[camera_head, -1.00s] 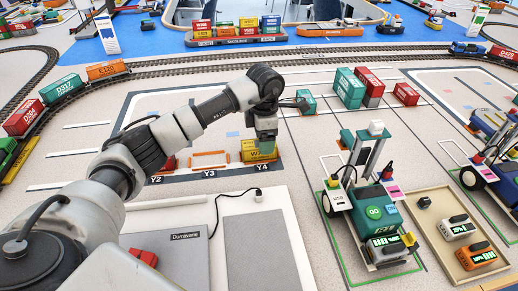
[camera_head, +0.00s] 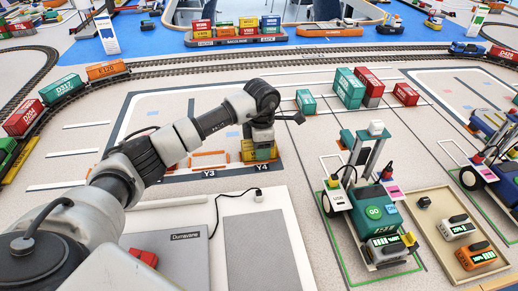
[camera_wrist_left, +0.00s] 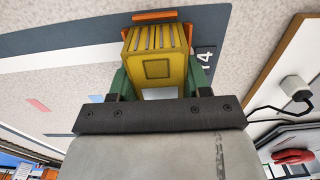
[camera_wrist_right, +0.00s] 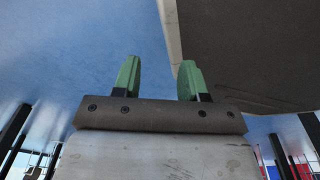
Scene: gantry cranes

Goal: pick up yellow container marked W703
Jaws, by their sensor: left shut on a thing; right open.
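The yellow container (camera_head: 250,154) is in the Y4 bay in the head view, partly covered by my left gripper; its marking cannot be read now. In the left wrist view the yellow container (camera_wrist_left: 157,62) sits between the green fingers of my left gripper (camera_wrist_left: 160,84), with an orange bay marker at its far end. My left gripper (camera_head: 262,148) is shut on it from above. Whether the container is clear of the ground cannot be told. In the right wrist view my right gripper (camera_wrist_right: 159,80) is open and empty.
A laptop-like grey device (camera_head: 170,250) lies on the white panel in front. A green vehicle marked GO (camera_head: 374,213) stands to the right. Green and red containers (camera_head: 350,86) stand behind. Orange bay frames (camera_head: 208,158) lie left of the gripper, near Y3.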

